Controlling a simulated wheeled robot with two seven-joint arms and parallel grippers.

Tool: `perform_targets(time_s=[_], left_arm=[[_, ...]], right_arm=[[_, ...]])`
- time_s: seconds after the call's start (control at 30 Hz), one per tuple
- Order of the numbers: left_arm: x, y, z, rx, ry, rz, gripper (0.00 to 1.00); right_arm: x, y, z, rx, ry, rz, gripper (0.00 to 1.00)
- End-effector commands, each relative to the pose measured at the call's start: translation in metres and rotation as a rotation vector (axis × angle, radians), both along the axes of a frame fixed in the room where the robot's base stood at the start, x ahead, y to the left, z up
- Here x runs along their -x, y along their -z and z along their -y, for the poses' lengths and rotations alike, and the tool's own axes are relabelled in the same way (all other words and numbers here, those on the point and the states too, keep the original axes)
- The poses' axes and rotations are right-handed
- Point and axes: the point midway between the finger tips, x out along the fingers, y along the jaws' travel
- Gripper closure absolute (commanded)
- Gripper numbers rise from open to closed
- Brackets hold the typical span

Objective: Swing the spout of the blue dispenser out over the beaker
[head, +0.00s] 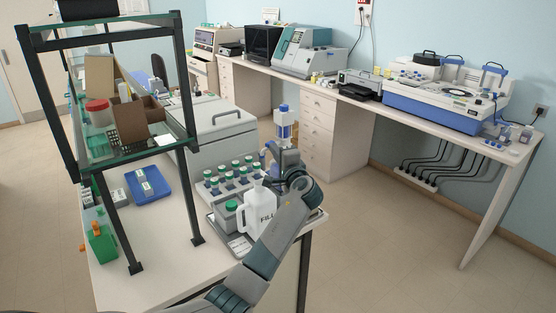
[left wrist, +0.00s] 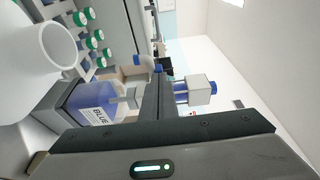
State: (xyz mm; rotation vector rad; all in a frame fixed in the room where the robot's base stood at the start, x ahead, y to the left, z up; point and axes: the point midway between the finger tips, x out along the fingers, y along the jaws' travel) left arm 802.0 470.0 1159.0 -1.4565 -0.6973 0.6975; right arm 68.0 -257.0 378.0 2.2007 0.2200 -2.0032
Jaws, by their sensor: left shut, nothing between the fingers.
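The blue dispenser (head: 284,130) stands at the near bench's right side, with a clear and white upper part and a blue top. In the left wrist view its bottle, labelled BLUE (left wrist: 92,108), lies sideways in the picture, with a white and blue head part (left wrist: 197,90) beyond my fingers. My left gripper (head: 271,160) is shut and empty, close beside the dispenser; whether it touches is unclear. Its dark fingers also show in the wrist view (left wrist: 156,95). The spout's direction is hidden. A white vessel marked FILL (head: 264,214) stands in front; I cannot pick out a separate beaker.
Several green-capped bottles (head: 224,180) stand left of the dispenser. A dark-framed shelf (head: 110,150) rises at left, with a blue tray (head: 148,184) beneath. A grey box-shaped machine (head: 220,128) is behind. Floor is open to the right.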

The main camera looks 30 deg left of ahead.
Motion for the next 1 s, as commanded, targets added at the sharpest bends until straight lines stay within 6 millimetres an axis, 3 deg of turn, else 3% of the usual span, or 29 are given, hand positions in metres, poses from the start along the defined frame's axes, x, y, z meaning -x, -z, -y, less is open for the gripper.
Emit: perform_targets(time_s=[0.13,0.5,1.0], left_arm=[[0.003,0.001,-0.014,0.000,-0.002,0.001,1.00],[0.004,0.000,-0.038,-0.001,-0.001,0.001,1.00],[0.004,0.000,-0.045,-0.001,-0.003,-0.001,1.00]], right_arm=[[-0.011,0.003,-0.001,-0.002,0.000,0.014,0.67],[0.004,0.010,-0.001,-0.001,0.001,-0.003,0.67],[0.003,0.011,-0.001,-0.001,0.001,-0.003,0.67]])
